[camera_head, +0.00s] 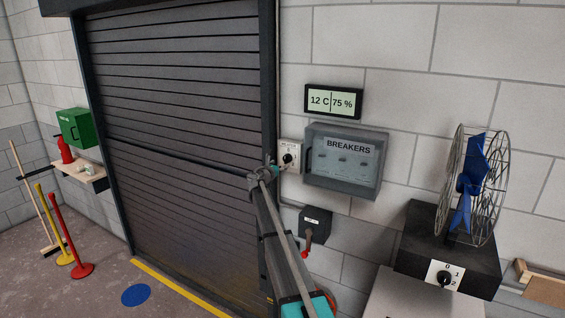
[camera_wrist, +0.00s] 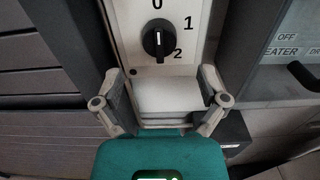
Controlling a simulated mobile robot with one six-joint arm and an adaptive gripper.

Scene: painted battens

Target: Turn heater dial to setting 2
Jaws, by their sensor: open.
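The heater dial (camera_wrist: 158,41) is a black knob on a white plate (camera_wrist: 187,58) marked 0, 1 and 2. Its white mark looks upright, towards the 0. In the head view the dial (camera_head: 287,158) is on the wall between the shutter door and the breaker box. My gripper (camera_wrist: 160,77) is open and empty, its two fingers spread left and right below the dial, apart from it. In the head view my gripper (camera_head: 271,170) is at the plate's lower left; the exact gap is unclear.
The grey breaker box (camera_head: 342,162) is just right of the dial, and the shutter door frame (camera_head: 269,100) just left. A red-handled switch box (camera_head: 315,222) is below. A fan (camera_head: 472,185) with its own 0-1-2 dial (camera_head: 445,281) stands at the right.

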